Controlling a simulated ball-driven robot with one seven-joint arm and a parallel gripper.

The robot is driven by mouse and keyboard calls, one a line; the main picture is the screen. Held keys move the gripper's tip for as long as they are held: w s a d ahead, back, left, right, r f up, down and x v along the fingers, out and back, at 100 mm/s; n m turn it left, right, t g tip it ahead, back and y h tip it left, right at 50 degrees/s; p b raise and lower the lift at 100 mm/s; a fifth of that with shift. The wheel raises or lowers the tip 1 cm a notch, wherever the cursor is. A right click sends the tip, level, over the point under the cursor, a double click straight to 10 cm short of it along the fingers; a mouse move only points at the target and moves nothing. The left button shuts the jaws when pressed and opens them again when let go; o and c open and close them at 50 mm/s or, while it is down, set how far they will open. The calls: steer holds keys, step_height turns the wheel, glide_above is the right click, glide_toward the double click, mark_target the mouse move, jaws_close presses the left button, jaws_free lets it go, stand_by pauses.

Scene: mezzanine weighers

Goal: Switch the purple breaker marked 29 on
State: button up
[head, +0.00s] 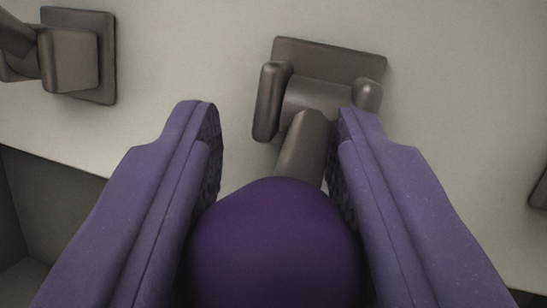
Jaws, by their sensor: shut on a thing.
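A purple rounded knob (275,245) sits between the two fingers of my gripper (272,195), low in the middle of the head view. My gripper is shut on it, with a finger on each side. The knob joins a grey-brown metal lever (304,148), which runs up to a hinge on a rectangular base plate (335,60) on the pale panel. I take this for the purple breaker, but no number 29 shows. The lever leans toward the camera and slightly left. The right fingertip overlaps the hinge's lower right in the picture.
A second metal lever mount (78,58) is on the pale panel (190,50) at upper left. Part of another metal piece (541,190) shows at the right edge. The panel ends at lower left, with a dark recess (45,200) below. Panel between the mounts is bare.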

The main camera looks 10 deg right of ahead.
mark_target(274, 179)
step_height(274, 179, up, 2)
steer(key=g+p, duration=0.2)
steer(key=p, duration=0.5)
steer(key=shift+s+m, duration=0.15)
steer(key=shift+m, duration=0.15)
steer(key=g+p, duration=0.2)
steer(key=p, duration=0.4)
steer(key=r+g+p, duration=0.1)
steer(key=p, duration=0.4)
steer(key=shift+s+a+r+m+g+p, duration=0.1)
steer(key=shift+m+g+p, duration=0.25)
steer(key=shift+m+g, duration=0.05)
steer(key=g+y+p, duration=0.1)
steer(key=g+p, duration=0.2)
steer(key=p, duration=0.6)
steer(key=shift+r+m, duration=0.15)
steer(key=shift+m, duration=0.15)
steer(key=g+p, duration=0.1)
steer(key=p, duration=0.4)
steer(key=shift+g, duration=0.3)
steer(key=shift+f+y+p, duration=0.2)
steer(key=shift+y+p, duration=0.1)
steer(key=shift+p, duration=0.15)
steer(key=o, duration=1)
steer(key=shift+f+g, duration=0.1)
steer(key=shift+g, duration=0.2)
